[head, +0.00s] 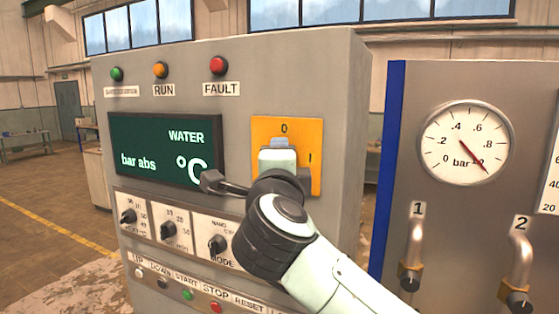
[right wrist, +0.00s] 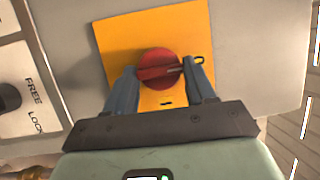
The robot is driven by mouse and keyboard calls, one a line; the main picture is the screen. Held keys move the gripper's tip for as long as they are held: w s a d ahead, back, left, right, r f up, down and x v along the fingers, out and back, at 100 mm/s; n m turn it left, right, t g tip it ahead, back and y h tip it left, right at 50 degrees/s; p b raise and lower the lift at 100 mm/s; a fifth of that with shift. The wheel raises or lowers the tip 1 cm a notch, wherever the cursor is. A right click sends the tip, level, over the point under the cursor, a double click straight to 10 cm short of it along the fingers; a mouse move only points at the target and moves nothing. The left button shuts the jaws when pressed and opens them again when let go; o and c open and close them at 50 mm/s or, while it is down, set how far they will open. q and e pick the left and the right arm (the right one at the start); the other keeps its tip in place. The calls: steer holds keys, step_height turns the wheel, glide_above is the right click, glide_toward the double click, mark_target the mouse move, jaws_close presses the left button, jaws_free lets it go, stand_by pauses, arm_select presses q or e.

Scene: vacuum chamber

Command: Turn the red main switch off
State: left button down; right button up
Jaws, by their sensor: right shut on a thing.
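The red main switch (right wrist: 158,70) is a round red knob with a raised grip on a yellow plate (right wrist: 190,25). My right gripper (right wrist: 160,82) is shut on the knob, one finger on each side. In the wrist view, the grip lies roughly sideways and its pale mark points right, toward the "0"; the "I" is below the knob. In the head view, the yellow plate (head: 312,138) shows "0" at the top and "I" at the right, and my right gripper (head: 279,142) hides the knob. My left gripper is not in view.
The grey cabinet (head: 340,80) carries a green display (head: 150,145), indicator lamps above it and several black knobs and buttons below.

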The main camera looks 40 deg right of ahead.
steer(key=shift+w+f, duration=0.1)
steer(key=shift+f, duration=0.1)
stand_by(0.3)
steer(key=o, duration=1)
steer(key=shift+r, duration=0.1)
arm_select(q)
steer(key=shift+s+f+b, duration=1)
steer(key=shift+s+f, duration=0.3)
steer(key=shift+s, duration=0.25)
arm_select(e)
steer(key=shift+v, duration=6.75)
